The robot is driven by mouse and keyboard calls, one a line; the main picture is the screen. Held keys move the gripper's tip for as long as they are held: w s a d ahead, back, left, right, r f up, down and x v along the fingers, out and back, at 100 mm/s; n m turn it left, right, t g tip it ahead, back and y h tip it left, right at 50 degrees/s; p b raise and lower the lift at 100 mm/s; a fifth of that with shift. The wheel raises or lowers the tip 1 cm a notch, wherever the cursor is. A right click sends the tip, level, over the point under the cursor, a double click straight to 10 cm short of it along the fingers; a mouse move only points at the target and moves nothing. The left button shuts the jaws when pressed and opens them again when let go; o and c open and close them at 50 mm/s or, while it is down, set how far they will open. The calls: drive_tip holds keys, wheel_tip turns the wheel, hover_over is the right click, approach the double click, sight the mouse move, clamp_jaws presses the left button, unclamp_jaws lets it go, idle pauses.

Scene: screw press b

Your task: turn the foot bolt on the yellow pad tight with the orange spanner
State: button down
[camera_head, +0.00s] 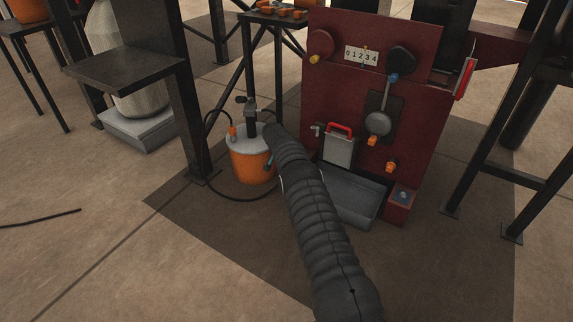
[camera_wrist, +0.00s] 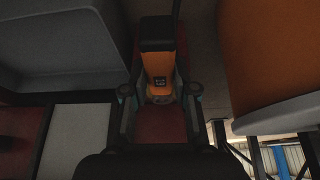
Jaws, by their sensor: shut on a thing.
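My gripper (camera_wrist: 159,101) shows in the wrist view with a finger on each side of an orange piece. It is shut on this piece, which I take to be the orange spanner (camera_wrist: 159,66). The piece has a dark block at its far end and a small dark label. In the head view my dark ribbed arm hides most of the gripper, beside the orange bucket, and the spanner cannot be made out there. I cannot make out the yellow pad or its foot bolt in either view.
The orange bucket (camera_head: 250,164) with a pump on its lid stands close to my arm; it also fills the wrist view's right side (camera_wrist: 275,50). The red press (camera_head: 428,120) with a grey tray (camera_head: 350,194) stands to the right. A black hose (camera_head: 240,200) lies on the floor.

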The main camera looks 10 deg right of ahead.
drive_tip(key=shift+r, duration=2.8)
